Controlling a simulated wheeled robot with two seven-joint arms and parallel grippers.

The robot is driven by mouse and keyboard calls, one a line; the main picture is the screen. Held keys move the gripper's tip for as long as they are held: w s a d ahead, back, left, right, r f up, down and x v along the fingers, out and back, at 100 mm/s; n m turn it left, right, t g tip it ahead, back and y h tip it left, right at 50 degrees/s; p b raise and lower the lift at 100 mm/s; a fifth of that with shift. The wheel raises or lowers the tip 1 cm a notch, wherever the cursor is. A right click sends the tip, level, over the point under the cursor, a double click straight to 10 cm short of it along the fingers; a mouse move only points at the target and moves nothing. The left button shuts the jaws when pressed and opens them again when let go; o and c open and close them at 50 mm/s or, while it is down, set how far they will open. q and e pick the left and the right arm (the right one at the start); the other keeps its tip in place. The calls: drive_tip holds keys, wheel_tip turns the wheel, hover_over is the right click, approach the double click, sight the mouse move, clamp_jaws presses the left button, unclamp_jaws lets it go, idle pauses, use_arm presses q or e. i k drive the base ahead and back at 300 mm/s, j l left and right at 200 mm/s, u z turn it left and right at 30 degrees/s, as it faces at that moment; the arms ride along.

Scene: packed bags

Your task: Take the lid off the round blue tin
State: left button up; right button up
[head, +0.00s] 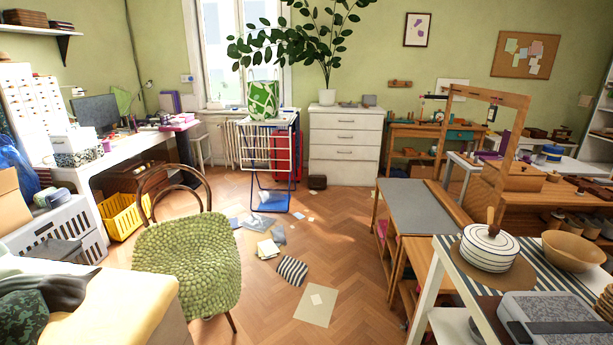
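A small round blue tin (552,153) stands at the far right, on a surface beyond the wooden workbench. It looks upright with a pale band, but it is too small to tell how its lid sits. Neither of my grippers is in view.
A white table (437,258) at the front right holds a striped lidded pot (488,250), a wooden bowl (573,251) and a grey box (552,318). A wooden workbench (545,203) stands behind it. A green chair (188,262) stands left. The middle floor (340,240) has scattered papers and mats.

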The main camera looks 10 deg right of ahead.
sight(554, 156)
drive_tip(key=i+l+z, duration=0.1)
drive_tip(key=i+z, duration=0.2)
drive_tip(key=i, duration=0.7)
drive_tip(key=i+j+z, duration=0.1)
drive_tip(key=i+z, duration=0.25)
drive_tip(key=i, duration=4.1)
drive_tip(key=i+l+z, duration=0.1)
drive_tip(key=i+z, duration=0.2)
drive_tip(key=i, duration=0.2)
drive_tip(key=i+z, duration=0.25)
drive_tip(key=i, duration=0.3)
drive_tip(key=i+j+z, duration=0.1)
drive_tip(key=i+z, duration=0.2)
drive_tip(key=i, duration=0.2)
drive_tip(key=i+j+z, duration=0.3)
drive_tip(key=i, duration=0.2)
drive_tip(key=i+j+z, duration=0.3)
drive_tip(key=i, duration=0.2)
drive_tip(key=i+l+z, duration=0.25)
drive_tip(key=i+z, duration=0.65)
drive_tip(key=i+j+z, duration=0.15)
drive_tip(key=i+z, duration=0.3)
drive_tip(key=i, duration=0.15)
